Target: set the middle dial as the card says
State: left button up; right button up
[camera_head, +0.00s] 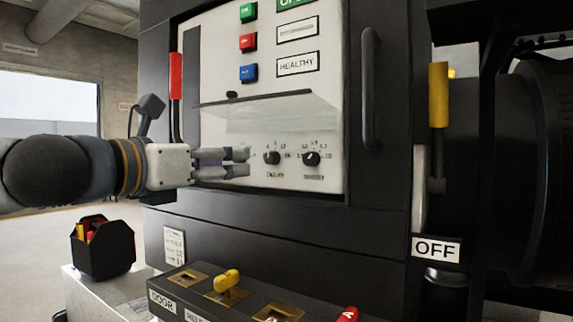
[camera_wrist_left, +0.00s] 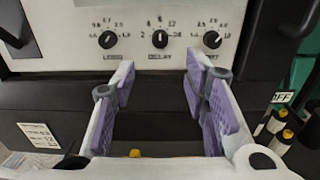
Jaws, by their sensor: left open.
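The middle dial (camera_wrist_left: 160,39), a black knob labelled DELAY, is on the white panel between two similar dials; it also shows in the head view (camera_head: 272,157). Its white pointer mark looks roughly upright. A small white card (camera_wrist_left: 40,135) with printed lines is on the dark cabinet front below the panel, also in the head view (camera_head: 174,246); its text is too small to read surely. My left gripper (camera_wrist_left: 160,68) is open and empty, fingers either side of the middle dial's line, short of it. In the head view the gripper (camera_head: 246,162) hides the left dial. My right gripper is not in view.
Neighbouring dials, left (camera_wrist_left: 107,39) and right (camera_wrist_left: 212,39), sit close beside the middle one. A clear flap (camera_head: 265,115) juts out above the dials. A black handle (camera_head: 370,90) stands to the right. A switch box (camera_head: 235,297) with a yellow lever is below.

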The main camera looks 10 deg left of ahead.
aim_at(268, 157)
pick_arm(q)
jog(key=b+x, duration=0.2)
jog(key=x, duration=0.7)
jog(key=shift+w+f, duration=0.2)
jog(key=shift+w, duration=0.05)
jog(key=shift+w+d+r, duration=0.3)
jog(key=shift+w, duration=0.2)
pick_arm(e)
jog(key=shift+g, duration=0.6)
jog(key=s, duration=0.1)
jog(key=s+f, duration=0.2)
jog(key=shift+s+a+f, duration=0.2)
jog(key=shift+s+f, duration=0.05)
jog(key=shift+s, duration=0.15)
pick_arm(q)
grip_shut()
